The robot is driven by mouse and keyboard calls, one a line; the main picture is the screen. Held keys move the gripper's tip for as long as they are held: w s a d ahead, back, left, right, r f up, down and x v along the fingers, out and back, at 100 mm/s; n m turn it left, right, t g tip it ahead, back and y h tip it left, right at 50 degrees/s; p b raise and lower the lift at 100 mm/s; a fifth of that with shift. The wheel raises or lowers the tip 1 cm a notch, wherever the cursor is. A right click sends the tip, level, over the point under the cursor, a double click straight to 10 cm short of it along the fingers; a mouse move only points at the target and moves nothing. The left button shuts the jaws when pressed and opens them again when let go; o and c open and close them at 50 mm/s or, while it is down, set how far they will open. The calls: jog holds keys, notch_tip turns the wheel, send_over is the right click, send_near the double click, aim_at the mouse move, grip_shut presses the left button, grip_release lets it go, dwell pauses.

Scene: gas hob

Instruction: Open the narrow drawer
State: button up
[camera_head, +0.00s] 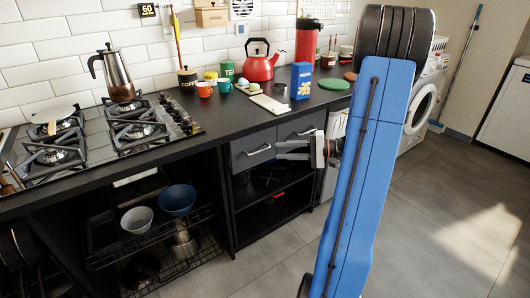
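Two grey drawer fronts sit side by side under the black worktop: a left drawer (242,155) with a bar handle (260,149), and a right drawer (292,128). I cannot tell for sure which one is the narrow drawer. Both look closed. My gripper (284,150) is in front of the drawers, below the right one, with its fingers pointing left. The two fingers look apart, with nothing visible between them. The gripper hides part of the right drawer's lower area. I cannot tell how far it is from the fronts.
Below the drawers is an open shelf space (272,212). To its left, a wire rack holds a blue bowl (177,200) and a white bowl (136,221). The worktop carries a gas hob (100,135), a red kettle (259,66) and a pasta box (301,81). The floor at right is clear.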

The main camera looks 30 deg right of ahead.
aim_at(262, 151)
jog(key=x, duration=0.7)
jog(key=shift+w+a, duration=0.15)
grip_shut()
